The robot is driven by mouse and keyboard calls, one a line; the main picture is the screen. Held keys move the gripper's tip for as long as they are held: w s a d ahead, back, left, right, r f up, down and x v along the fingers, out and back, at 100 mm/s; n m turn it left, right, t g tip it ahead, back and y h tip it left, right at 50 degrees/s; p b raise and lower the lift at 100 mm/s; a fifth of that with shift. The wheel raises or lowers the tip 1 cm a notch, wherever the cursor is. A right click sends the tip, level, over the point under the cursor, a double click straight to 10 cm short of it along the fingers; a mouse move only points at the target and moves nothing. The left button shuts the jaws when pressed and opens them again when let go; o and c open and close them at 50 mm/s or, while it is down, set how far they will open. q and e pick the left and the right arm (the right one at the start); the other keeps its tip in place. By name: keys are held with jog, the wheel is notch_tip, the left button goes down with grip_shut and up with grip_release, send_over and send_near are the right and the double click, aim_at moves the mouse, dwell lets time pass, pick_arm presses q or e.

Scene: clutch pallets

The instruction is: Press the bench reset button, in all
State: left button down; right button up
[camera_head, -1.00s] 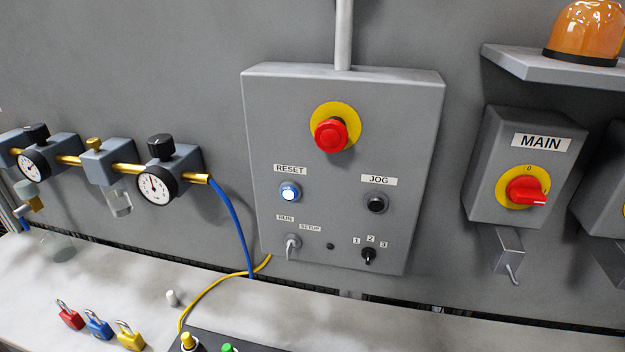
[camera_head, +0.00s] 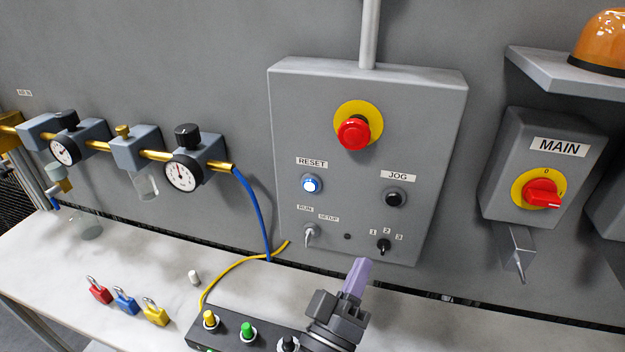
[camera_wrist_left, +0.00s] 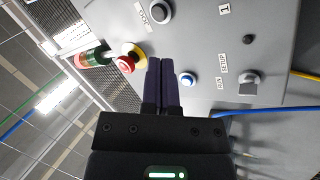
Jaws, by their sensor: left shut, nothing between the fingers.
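The reset button (camera_head: 311,185) glows blue-white in a dark ring under the RESET label on the grey control box (camera_head: 440,130). It also shows in the left wrist view (camera_wrist_left: 187,79), just right of the fingertips. My left gripper (camera_head: 362,266) has pale purple fingers, shut with nothing between them. In the head view it is below and right of the button, its tips overlapping the box's lower edge. In the left wrist view (camera_wrist_left: 161,64) the fingers point at the box; I see no contact with the button. My right gripper is not in view.
A red emergency stop (camera_head: 353,133) is above the reset button, a black JOG button (camera_head: 394,198) to its right, a key switch (camera_head: 310,233) below. A button box (camera_head: 240,335), padlocks and a yellow cable (camera_head: 225,273) lie on the bench. Gauges (camera_head: 182,173) hang at left.

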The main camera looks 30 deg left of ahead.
pick_arm(q)
jog(key=s+a+r+n+g+y, duration=0.2)
jog(key=a+n+g+y, duration=0.1)
jog(key=n+y, duration=0.6)
jog(key=s+a+r+n+g+y, duration=0.2)
jog(key=a+n+y, duration=0.3)
jog(key=n+y, duration=0.3)
jog(key=shift+a+r+n+g+y+p, duration=0.3)
jog(key=shift+n+g+y+p, duration=0.1)
jog(key=shift+n+g, duration=0.3)
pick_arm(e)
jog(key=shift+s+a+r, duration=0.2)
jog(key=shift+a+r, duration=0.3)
pick_arm(q)
jog(key=shift+w, duration=0.1)
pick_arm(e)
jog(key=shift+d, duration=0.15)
pick_arm(q)
jog(key=b, duration=0.3)
send_near(311, 184)
jog(key=w+a+r, duration=0.2)
jog(key=a+r, duration=0.2)
jog(key=a, duration=0.1)
jog(key=shift+w+r, duration=0.1)
jog(key=shift+r, duration=0.05)
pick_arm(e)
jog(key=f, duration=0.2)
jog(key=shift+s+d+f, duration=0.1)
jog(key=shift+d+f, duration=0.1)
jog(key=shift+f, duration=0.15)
